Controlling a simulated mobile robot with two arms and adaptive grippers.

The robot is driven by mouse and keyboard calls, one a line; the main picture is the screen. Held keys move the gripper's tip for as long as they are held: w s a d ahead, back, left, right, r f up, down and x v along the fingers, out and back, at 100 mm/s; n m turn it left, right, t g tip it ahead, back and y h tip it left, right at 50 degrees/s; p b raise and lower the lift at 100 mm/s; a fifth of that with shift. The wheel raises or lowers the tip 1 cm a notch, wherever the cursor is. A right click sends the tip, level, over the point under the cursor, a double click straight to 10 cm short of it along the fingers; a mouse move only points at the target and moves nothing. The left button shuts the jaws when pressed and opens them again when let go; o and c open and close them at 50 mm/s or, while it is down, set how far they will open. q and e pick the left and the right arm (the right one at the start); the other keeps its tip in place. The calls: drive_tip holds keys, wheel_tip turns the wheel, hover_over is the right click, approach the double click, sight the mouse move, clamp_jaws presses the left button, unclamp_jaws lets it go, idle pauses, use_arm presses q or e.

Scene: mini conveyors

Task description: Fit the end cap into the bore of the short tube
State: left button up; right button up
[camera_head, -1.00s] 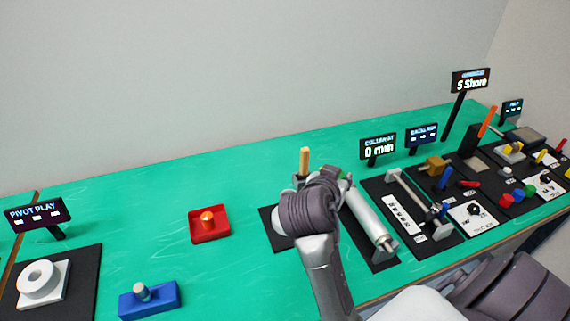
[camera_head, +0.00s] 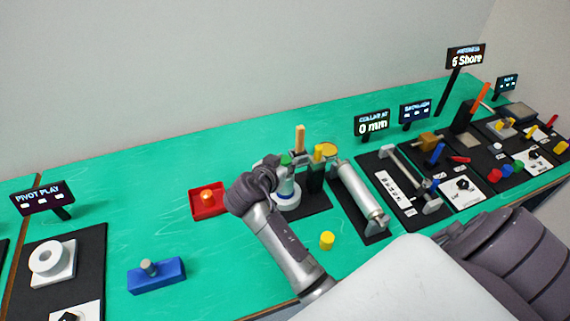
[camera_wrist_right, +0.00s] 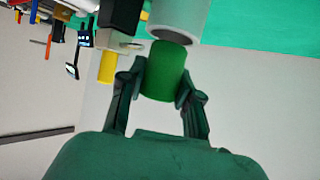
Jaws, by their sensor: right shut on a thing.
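The end cap appears to be a green cylinder (camera_wrist_right: 163,72), held between the two fingers of my right gripper (camera_wrist_right: 165,85). In the head view its green top (camera_head: 286,160) shows at my right gripper (camera_head: 277,163). The short tube appears to be the grey-white tube (camera_wrist_right: 182,16) standing upright, its open end facing the cap in the wrist view. It also shows in the head view (camera_head: 287,195), with a blue band, partly behind my wrist. The cap is over the bore; whether it touches the rim I cannot tell. My left gripper is not in view.
A yellow cylinder (camera_head: 327,240) lies in front. A red tray (camera_head: 204,203) is on the left.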

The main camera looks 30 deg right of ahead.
drive_tip(key=shift+f, duration=1.1)
drive_tip(key=o, duration=0.9)
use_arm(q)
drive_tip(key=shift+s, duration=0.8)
use_arm(e)
drive_tip(key=shift+o, duration=0.2)
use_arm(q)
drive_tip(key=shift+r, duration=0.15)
